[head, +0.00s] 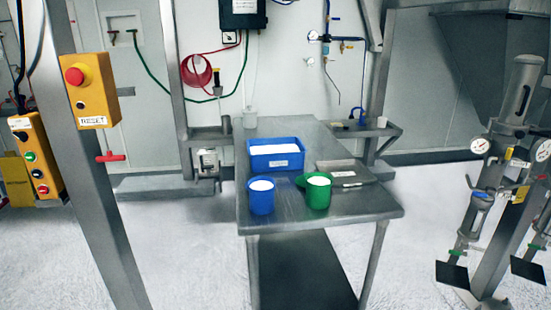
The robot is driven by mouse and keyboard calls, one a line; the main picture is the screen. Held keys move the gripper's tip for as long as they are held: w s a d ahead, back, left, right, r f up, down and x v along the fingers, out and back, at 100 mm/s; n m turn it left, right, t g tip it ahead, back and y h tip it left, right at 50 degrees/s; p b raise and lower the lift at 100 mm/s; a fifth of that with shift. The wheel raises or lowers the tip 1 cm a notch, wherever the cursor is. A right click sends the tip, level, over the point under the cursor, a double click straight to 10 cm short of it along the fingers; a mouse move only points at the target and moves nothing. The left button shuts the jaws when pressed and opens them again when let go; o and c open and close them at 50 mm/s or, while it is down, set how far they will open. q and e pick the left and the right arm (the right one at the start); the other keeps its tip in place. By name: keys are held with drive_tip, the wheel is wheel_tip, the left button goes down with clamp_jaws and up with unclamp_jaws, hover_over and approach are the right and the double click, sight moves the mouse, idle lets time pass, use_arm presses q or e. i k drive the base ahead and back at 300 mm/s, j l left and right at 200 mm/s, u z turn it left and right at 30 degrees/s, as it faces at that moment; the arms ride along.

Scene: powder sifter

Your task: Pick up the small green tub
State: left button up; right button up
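The small green tub (318,197) stands upright on the steel table (370,206), near its front edge and right of centre. White material shows inside its top. A green lip or handle juts out at its left side. A blue tub (261,201) of similar size, also with white contents, stands a short gap to its left. Neither of my grippers is in view, and nothing is touching the green tub.
A blue rectangular bin (276,163) with white contents sits behind the tubs. A flat grey tray (345,174) lies behind and right of the green tub. A steel post with a yellow button box (91,92) stands at left. Gauged equipment (500,160) stands at right.

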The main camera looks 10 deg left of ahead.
sight(318, 191)
drive_tip(key=i+j, duration=0.3)
drive_tip(key=i, duration=0.15)
drive_tip(key=i+j+z, duration=0.1)
drive_tip(key=i+j, duration=0.25)
drive_tip(key=i, duration=0.05)
